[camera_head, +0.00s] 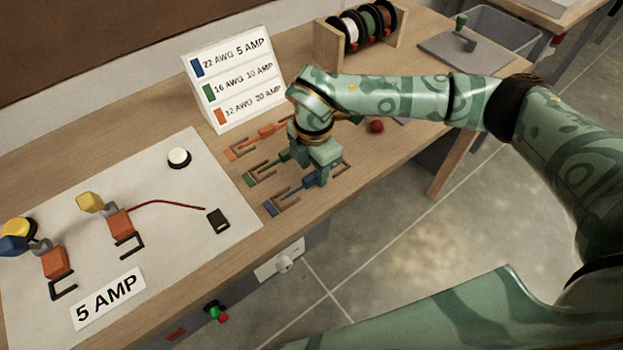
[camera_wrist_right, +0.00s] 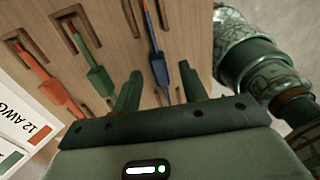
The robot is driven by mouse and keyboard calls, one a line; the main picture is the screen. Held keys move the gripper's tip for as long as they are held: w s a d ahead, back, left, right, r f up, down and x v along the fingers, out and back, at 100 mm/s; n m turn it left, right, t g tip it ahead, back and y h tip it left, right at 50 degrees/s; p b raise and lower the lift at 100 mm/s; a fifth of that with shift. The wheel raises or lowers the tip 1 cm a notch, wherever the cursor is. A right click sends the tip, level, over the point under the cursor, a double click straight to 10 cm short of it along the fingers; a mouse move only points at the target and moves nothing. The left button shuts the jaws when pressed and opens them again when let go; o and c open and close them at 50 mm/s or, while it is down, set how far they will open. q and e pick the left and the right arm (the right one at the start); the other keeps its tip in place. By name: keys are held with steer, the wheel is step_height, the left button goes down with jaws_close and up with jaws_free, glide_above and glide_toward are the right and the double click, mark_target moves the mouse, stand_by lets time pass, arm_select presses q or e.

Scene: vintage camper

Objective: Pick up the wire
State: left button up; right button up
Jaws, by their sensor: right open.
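Three wires lie in slotted holders on the wooden bench: an orange wire (camera_head: 246,145), a green wire (camera_head: 264,171) and a blue wire (camera_head: 290,195). My right gripper (camera_head: 322,178) is open and points down by the blue wire, partly hiding it and the green one. In the right wrist view the blue wire (camera_wrist_right: 160,72) lies between the open fingers (camera_wrist_right: 161,74), not gripped. There the green wire (camera_wrist_right: 97,77) is just left of the fingers and the orange wire (camera_wrist_right: 52,90) farther left. My left gripper is out of view.
A sign (camera_head: 235,80) matches blue to 5 AMP, green to 10 and orange to 20. A white mat (camera_head: 150,240) holds a 5 AMP card (camera_head: 108,299), terminals and a red lead. A spool rack (camera_head: 365,35), red ball (camera_head: 376,126) and grey bin (camera_head: 497,38) stand beyond.

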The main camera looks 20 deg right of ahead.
steer(key=shift+f, duration=0.85)
jaws_close()
steer(key=shift+r, duration=0.1)
steer(key=shift+r, duration=0.4)
step_height(320, 180, up, 3)
steer(key=shift+f+p, duration=0.1)
steer(key=shift+p, duration=0.25)
steer(key=s+r+p, duration=0.1)
steer(key=s+r, duration=0.8)
steer(key=s, duration=0.5)
steer(key=shift+a+r+p, duration=0.2)
steer(key=shift+p, duration=0.2)
